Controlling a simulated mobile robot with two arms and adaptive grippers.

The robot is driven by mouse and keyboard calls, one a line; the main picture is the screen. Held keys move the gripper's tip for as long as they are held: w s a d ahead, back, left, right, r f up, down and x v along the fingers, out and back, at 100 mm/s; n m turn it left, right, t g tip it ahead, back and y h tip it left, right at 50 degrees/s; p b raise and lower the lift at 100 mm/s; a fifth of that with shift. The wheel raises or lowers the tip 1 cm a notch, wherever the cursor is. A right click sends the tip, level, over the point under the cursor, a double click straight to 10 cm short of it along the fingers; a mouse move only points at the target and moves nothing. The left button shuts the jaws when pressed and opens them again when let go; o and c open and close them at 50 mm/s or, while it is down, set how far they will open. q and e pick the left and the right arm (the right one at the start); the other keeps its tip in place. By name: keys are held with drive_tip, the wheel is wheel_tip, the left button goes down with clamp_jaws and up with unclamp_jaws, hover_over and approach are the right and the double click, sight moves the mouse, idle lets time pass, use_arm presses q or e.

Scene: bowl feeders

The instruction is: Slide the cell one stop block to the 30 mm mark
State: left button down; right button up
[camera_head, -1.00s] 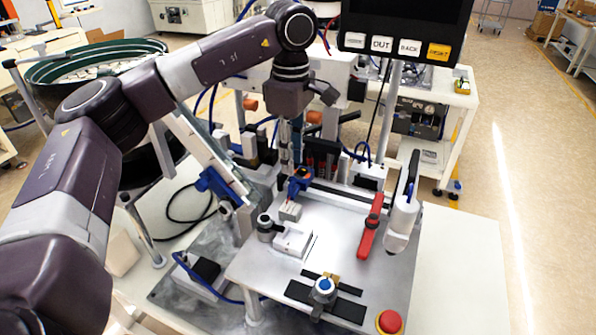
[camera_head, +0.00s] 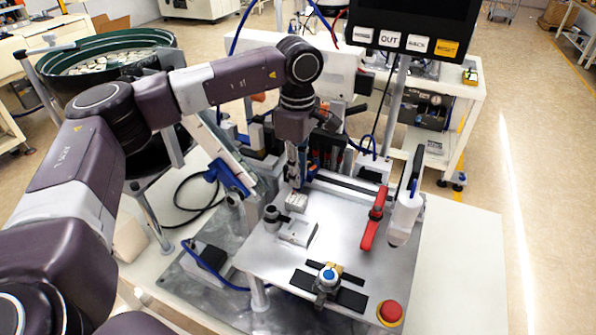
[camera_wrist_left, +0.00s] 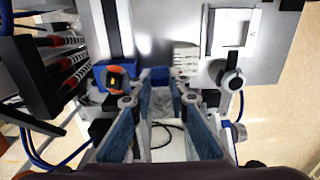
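My left gripper (camera_head: 297,184) points down at the back left of the metal plate. In the left wrist view its two blue-grey fingers (camera_wrist_left: 159,88) stand apart, with a gap between their tips. A blue block (camera_wrist_left: 112,80) with an orange and black knob sits beside the left finger, at the end of a dark rail (camera_wrist_left: 116,28). Another blue part (camera_wrist_left: 155,74) shows beyond the fingertips; contact cannot be told. A small ribbed pale block (camera_wrist_left: 186,59) lies near the right finger, also in the head view (camera_head: 297,202). No readable 30 mm mark shows. My right gripper is out of view.
A pale block with a post (camera_head: 297,233), a red handle (camera_head: 374,220), a white upright device (camera_head: 404,218), a blue-knobbed fixture (camera_head: 328,277) and a red button (camera_head: 390,312) stand on the plate (camera_head: 345,238). The feeder bowl (camera_head: 105,60) is at the left.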

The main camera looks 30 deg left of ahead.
use_arm(q)
drive_tip(key=shift+d+f+b, duration=0.15)
drive_tip(key=shift+d+b, duration=0.2)
drive_tip(key=shift+b, duration=0.1)
drive_tip(key=shift+d+r, duration=0.25)
drive_tip(key=c, duration=2.1)
unclamp_jaws()
wheel_tip(320, 180, up, 12)
drive_tip(key=shift+f, duration=0.1)
drive_tip(key=shift+o, duration=0.6)
